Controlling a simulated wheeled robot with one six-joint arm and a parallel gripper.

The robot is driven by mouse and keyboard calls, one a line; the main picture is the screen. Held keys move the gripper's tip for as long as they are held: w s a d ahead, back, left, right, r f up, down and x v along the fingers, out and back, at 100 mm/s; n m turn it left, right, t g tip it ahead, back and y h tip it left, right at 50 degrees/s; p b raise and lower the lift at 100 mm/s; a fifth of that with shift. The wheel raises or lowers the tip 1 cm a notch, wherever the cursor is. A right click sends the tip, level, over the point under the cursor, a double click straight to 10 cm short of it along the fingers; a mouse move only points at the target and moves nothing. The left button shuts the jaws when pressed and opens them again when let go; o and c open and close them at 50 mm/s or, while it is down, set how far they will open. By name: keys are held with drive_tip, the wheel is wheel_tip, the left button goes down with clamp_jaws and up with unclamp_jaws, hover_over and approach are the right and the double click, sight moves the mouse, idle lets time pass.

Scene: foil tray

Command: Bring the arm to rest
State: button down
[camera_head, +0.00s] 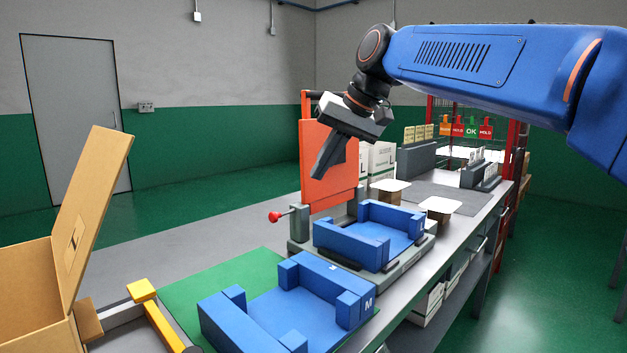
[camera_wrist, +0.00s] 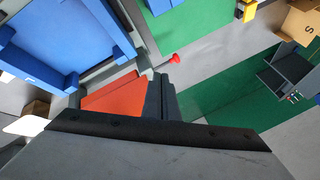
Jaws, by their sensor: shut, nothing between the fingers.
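My gripper (camera_head: 319,174) is raised above the bench, in front of an upright orange plate in the head view. Its fingers are shut and hold nothing. They point down and slightly left. My blue arm reaches in from the right edge. In the wrist view the dark fingers (camera_wrist: 160,97) show close together beyond the gripper body, with the orange plate beside them. The gap between the fingers and the plate cannot be judged.
A blue cradle (camera_head: 344,240) sits on the grey fixture below the orange plate (camera_head: 322,190). Another blue cradle (camera_head: 281,310), marked M, lies on a green mat (camera_head: 205,290). An open cardboard box (camera_head: 30,295) stands left. White-topped boxes (camera_head: 440,205) stand behind.

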drive_tip(key=s+d+f+m+t+h, duration=0.1)
drive_tip(key=s+d+f+m+h, duration=0.15)
drive_tip(key=s+d+f, duration=1.1)
drive_tip(key=s+d+f+h, duration=0.1)
drive_tip(key=s+d+f, duration=0.5)
drive_tip(key=f, duration=0.4)
drive_tip(key=s+d+f+h, duration=0.2)
drive_tip(key=s+d+f, duration=0.4)
drive_tip(key=s+f, duration=0.2)
wheel_tip(320, 180, down, 2)
drive_tip(key=shift+s+d+f, duration=0.1)
drive_tip(key=shift+s+d, duration=0.15)
drive_tip(key=shift+s, duration=0.15)
